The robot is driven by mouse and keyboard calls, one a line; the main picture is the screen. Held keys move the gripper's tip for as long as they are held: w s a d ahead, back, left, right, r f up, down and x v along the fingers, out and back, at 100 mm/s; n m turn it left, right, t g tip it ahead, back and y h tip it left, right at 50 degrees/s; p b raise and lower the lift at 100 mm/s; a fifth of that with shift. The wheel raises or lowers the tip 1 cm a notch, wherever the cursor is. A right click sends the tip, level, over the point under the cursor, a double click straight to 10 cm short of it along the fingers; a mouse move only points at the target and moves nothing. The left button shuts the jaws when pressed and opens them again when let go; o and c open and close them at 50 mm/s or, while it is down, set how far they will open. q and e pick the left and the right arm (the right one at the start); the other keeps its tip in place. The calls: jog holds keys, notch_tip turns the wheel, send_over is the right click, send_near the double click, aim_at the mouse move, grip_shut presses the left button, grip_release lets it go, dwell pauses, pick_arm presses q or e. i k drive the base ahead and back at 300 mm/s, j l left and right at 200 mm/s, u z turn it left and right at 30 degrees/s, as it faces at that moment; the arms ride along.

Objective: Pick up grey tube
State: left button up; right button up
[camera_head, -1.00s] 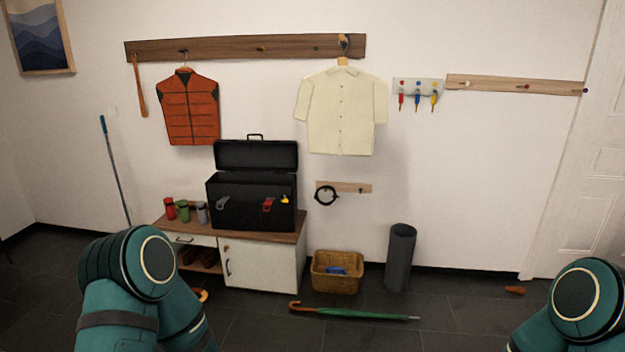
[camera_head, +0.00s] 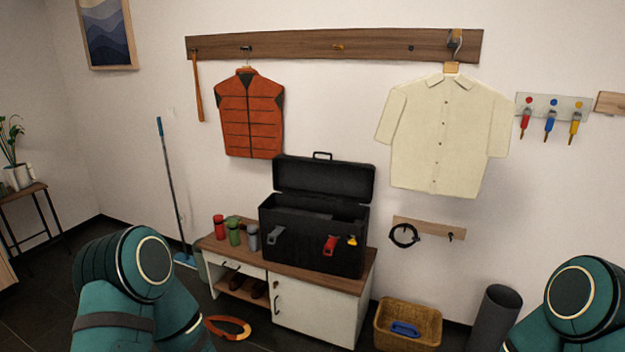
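A small grey tube (camera_head: 253,238) stands upright on the wooden top of a low bench cabinet, just left of the black toolbox. A green tube (camera_head: 234,232) and a red tube (camera_head: 219,227) stand to its left in the same row. A larger dark grey cylinder (camera_head: 494,318) stands on the floor at the lower right, partly hidden by my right arm. Only upper links of my two arms show at the bottom left and bottom right. Neither gripper is in view.
The open black toolbox (camera_head: 312,238) stands on the bench cabinet (camera_head: 318,311). An orange ring-shaped item (camera_head: 228,327) lies on the floor in front. A wicker basket (camera_head: 408,325) stands right of the cabinet. A blue-handled mop (camera_head: 170,185) leans on the wall at left.

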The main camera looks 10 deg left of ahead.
aim_at(253, 232)
jog(key=i+j+u, duration=0.25)
jog(key=j, duration=0.2)
jog(key=i+j+u, duration=0.25)
jog(key=i+j, duration=0.1)
jog(key=j, duration=0.2)
jog(key=i+j, duration=0.15)
jog(key=j, duration=0.15)
